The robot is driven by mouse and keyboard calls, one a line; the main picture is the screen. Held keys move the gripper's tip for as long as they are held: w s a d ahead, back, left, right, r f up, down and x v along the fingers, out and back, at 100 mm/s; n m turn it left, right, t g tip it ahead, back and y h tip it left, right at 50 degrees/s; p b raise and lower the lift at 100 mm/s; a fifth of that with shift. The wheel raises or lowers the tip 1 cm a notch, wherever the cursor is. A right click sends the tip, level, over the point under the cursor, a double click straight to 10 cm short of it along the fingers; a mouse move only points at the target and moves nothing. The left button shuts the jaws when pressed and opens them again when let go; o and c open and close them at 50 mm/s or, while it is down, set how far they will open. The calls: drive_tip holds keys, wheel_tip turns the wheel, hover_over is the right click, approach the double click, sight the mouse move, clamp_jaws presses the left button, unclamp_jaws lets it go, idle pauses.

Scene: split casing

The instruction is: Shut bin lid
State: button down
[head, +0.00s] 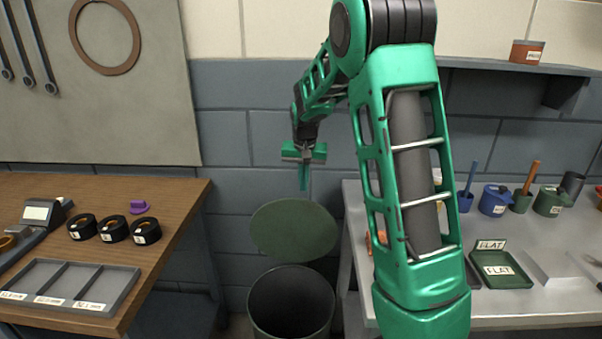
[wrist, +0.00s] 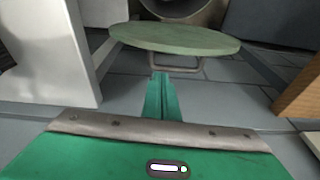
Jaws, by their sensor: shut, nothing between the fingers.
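The bin (head: 291,304) is a dark open cylinder on the floor between the two tables. Its round green lid (head: 293,230) stands raised and tilted up behind the opening, so the bin is open. My gripper (head: 304,187) is shut and empty, pointing down just above the upper edge of the lid. In the wrist view the shut fingers (wrist: 161,80) point toward the lid (wrist: 175,38), which has a metal bracket below it. The bin's dark mouth (wrist: 175,8) shows past the lid. I cannot tell whether the fingertips touch the lid.
A wooden table (head: 175,215) with a grey tray (head: 70,287) and black rings stands at the left. A grey metal table (head: 540,310) with small pots and green trays stands at the right. A wall shelf (head: 520,67) is at the upper right. The bin stands in the gap between the tables.

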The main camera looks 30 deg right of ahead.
drive_tip(key=shift+s+a+f, duration=0.25)
drive_tip(key=shift+s+a, duration=0.2)
drive_tip(key=shift+s, duration=0.05)
drive_tip(key=shift+s+a+f, duration=0.2)
drive_tip(key=shift+s+a, duration=0.2)
drive_tip(key=shift+s, duration=0.1)
